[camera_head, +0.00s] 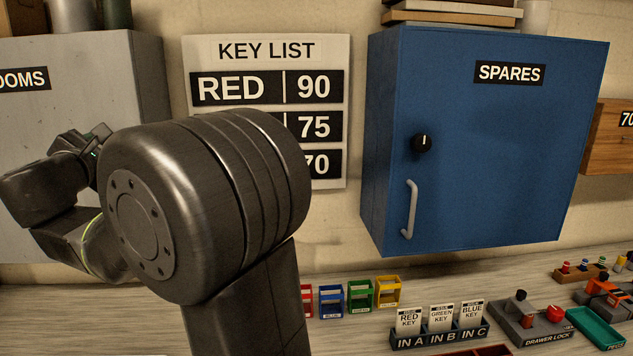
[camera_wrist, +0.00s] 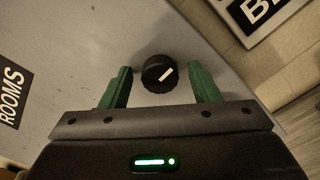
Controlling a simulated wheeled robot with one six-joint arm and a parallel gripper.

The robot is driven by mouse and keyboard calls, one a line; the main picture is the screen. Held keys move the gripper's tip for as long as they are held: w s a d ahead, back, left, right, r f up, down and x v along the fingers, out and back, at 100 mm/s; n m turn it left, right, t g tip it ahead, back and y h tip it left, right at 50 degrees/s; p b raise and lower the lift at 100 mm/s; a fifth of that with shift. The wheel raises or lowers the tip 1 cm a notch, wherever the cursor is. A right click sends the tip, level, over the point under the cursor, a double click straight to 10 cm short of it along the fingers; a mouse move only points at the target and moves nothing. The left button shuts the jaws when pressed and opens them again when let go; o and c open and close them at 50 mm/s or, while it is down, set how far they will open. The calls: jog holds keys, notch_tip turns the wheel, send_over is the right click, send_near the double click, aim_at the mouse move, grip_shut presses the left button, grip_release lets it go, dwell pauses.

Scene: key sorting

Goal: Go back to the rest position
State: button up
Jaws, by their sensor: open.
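My gripper (camera_wrist: 159,69) is open in the wrist view, with one green finger on each side of a black round knob (camera_wrist: 156,76). Gaps show between the knob and both fingers, and I cannot tell how far the fingertips are from the door. The knob's white mark is tilted. The knob sits on the grey ROOMS cabinet (camera_wrist: 75,40), which also stands at the left in the head view (camera_head: 140,80). In the head view my arm covers much of the cabinet's front and hides the knob and my fingertips.
A blue SPARES cabinet (camera_head: 490,150) with a knob and a handle is shut at the right. A KEY LIST board (camera_head: 265,50) hangs between the cabinets, partly covered by my arm. Small coloured boxes (camera_head: 360,293), a labelled key rack (camera_head: 440,335) and a drawer lock (camera_head: 545,330) stand on the bench.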

jog(key=n+p, duration=0.6)
jog(key=p, duration=0.4)
jog(key=shift+r+n, duration=0.1)
jog(key=shift+n, duration=0.2)
jog(key=shift+p, duration=0.35)
jog(key=shift+d, duration=0.1)
